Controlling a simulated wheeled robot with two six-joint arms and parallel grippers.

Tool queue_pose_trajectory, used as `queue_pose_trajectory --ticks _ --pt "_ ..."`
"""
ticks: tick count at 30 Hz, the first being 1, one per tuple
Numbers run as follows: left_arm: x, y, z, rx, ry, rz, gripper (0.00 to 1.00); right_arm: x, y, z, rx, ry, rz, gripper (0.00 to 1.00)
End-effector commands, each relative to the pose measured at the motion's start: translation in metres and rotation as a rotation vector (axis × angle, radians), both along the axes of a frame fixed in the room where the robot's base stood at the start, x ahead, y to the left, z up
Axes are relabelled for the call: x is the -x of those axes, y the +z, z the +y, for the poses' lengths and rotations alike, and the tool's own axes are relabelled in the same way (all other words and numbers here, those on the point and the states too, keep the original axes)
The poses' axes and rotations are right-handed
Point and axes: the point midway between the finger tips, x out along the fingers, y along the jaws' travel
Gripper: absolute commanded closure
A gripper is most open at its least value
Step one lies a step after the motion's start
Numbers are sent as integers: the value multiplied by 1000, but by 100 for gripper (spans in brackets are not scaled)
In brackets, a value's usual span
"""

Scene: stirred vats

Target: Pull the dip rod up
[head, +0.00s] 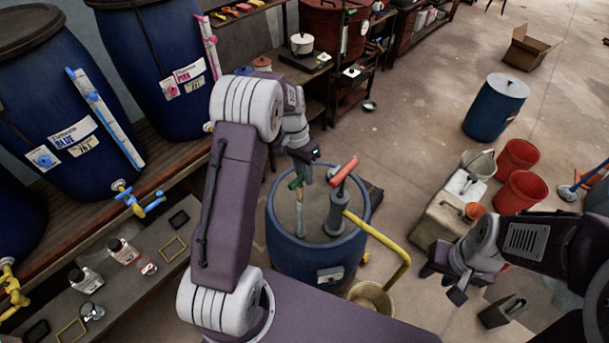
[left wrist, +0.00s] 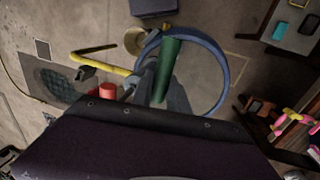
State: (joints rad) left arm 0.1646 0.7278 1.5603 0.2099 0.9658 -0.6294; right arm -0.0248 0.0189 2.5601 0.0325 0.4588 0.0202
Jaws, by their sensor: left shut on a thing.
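The dip rod has a green handle (head: 296,181) and a thin tan shaft (head: 299,214) that runs down to the top of a blue drum (head: 305,257). My left gripper (head: 302,169) is above the drum, shut on the green handle. In the left wrist view the green handle (left wrist: 170,55) stands out beyond the fingers of my left gripper (left wrist: 163,92), with the drum's blue rim (left wrist: 222,68) around it. The rod's lower end is hidden. My right gripper (head: 446,282) is empty at the right, with its fingers apart, away from the rod.
A hand pump with a red handle (head: 344,171) and yellow spout (head: 378,234) stands on the drum close beside the rod. A bucket (head: 371,297) sits under the spout. A bench (head: 130,293) with bottles is at left. Red buckets (head: 517,158) are at right.

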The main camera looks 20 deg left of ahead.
Motion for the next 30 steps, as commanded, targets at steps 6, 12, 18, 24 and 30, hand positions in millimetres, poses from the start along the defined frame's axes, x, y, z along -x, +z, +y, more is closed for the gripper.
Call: queue_pose_trajectory --ticks 6,12,18,24,30 --pt "-4 6 1 -3 2 -16 100 0 1 0 0 0 0 64" --pt "-5 7 1 -3 2 -17 59 0 2 0 0 0 0 64" --pt "-3 5 1 -1 1 -11 59 0 1 0 0 0 0 64" --pt "-4 13 3 -2 2 -15 59 0 -5 0 0 0 0 64" --pt "-7 55 11 -3 1 -18 59 0 -20 0 0 0 0 64"
